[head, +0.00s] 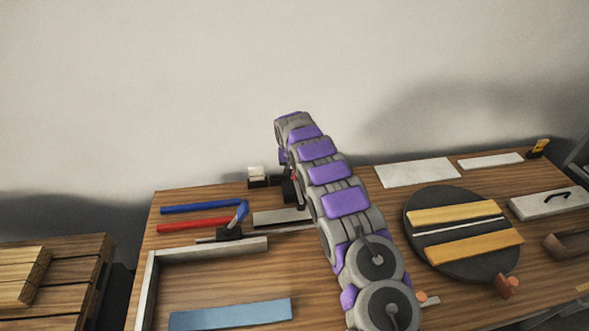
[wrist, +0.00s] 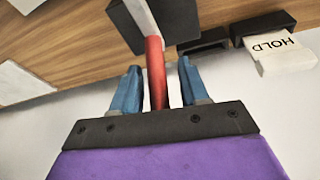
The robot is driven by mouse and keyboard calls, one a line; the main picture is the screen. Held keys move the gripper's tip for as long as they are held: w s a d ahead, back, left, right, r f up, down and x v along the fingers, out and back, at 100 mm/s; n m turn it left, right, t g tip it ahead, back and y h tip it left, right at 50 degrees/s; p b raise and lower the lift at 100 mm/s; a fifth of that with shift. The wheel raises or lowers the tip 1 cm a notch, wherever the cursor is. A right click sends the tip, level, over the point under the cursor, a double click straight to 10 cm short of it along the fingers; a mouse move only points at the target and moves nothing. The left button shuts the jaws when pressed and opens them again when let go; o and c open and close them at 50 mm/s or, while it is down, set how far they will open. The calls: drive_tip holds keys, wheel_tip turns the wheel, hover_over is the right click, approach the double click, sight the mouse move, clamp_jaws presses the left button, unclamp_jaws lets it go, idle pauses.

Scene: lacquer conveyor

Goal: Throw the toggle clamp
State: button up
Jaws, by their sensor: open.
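The toggle clamp shows in the wrist view as a red grip (wrist: 156,72) on a pale metal lever, with a dark block (wrist: 183,22) beside it. In the head view a sliver of its red grip (head: 294,176) shows at the left edge of my arm. My gripper (wrist: 157,88) is open. Its two blue fingers stand on either side of the red grip, with a visible gap on each side. In the head view my arm hides the fingers and most of the clamp.
A white HOLD tab (wrist: 281,52) sits at a dark holder beside the clamp. Left of my arm are a blue bar (head: 201,207), a red bar (head: 193,224) and a blue-handled fixture (head: 238,215). A dark round plate (head: 417,200) with yellow strips lies right.

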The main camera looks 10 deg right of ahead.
drive_tip(key=p+v, duration=0.2)
drive_tip(key=v, duration=1.4)
drive_tip(key=shift+r+p, duration=0.35)
drive_tip(key=shift+a, duration=0.1)
